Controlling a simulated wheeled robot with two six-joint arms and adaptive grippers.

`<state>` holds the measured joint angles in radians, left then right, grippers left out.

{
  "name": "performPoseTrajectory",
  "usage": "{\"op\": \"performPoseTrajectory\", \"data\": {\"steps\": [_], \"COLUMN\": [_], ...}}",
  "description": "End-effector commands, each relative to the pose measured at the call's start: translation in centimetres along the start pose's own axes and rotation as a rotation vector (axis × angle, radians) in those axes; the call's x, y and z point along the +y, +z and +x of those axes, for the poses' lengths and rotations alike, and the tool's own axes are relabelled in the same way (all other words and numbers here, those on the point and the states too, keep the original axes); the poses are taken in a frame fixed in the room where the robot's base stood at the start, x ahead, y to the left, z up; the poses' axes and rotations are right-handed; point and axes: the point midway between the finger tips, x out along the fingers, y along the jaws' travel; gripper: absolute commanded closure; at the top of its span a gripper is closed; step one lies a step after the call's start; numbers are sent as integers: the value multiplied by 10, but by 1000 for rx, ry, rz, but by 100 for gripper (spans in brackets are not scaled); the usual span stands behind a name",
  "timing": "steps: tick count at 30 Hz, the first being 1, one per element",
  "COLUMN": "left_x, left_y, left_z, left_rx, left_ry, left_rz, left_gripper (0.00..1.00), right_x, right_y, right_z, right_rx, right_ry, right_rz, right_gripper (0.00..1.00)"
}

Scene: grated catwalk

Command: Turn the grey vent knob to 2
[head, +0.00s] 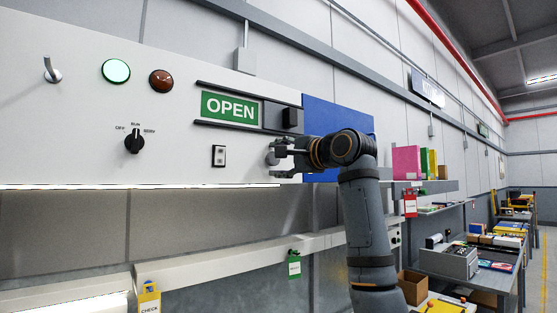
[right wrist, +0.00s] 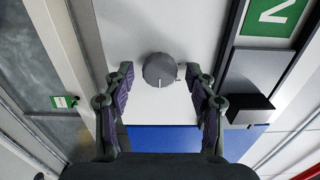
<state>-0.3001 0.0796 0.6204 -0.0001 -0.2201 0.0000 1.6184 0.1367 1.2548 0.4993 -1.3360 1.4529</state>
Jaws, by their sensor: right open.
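The grey vent knob (right wrist: 159,68) is a round disc on the white panel in the right wrist view. A pale mark on it points toward the bottom of that picture. No scale numbers around it can be read. In the head view the knob (head: 271,158) shows at the right part of the panel, partly hidden by my gripper. My right gripper (head: 283,158) is open in front of it. In the right wrist view its fingers stand on either side of the knob, with gaps on both sides. My left gripper is not in view.
A green OPEN sign (head: 230,107) with a dark sliding block (head: 290,117) is above the knob. A black selector (head: 133,142), a rocker switch (head: 218,156), a green lamp (head: 116,71) and a red lamp (head: 161,80) are to the left. A shelf with binders (head: 407,162) stands right.

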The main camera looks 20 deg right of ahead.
Motion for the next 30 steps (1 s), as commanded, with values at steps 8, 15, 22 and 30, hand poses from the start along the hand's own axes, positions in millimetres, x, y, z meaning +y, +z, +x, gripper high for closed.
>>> {"op": "performPoseTrajectory", "data": {"steps": [8, 15, 22, 30], "left_x": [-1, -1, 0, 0], "left_y": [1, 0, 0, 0], "left_z": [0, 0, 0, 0], "left_rx": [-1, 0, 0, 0], "left_ry": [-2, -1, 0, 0], "left_rz": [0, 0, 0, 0], "left_gripper": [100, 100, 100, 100], "right_x": [0, 0, 0, 0], "right_y": [-1, -2, -1, 0], "right_z": [-24, -83, -116, -121], "right_rx": [2, 5, 1, 0], "right_ry": [-2, -3, -1, 0], "right_rz": [-2, -3, -1, 0], "right_gripper": [44, 44, 44, 44]}}
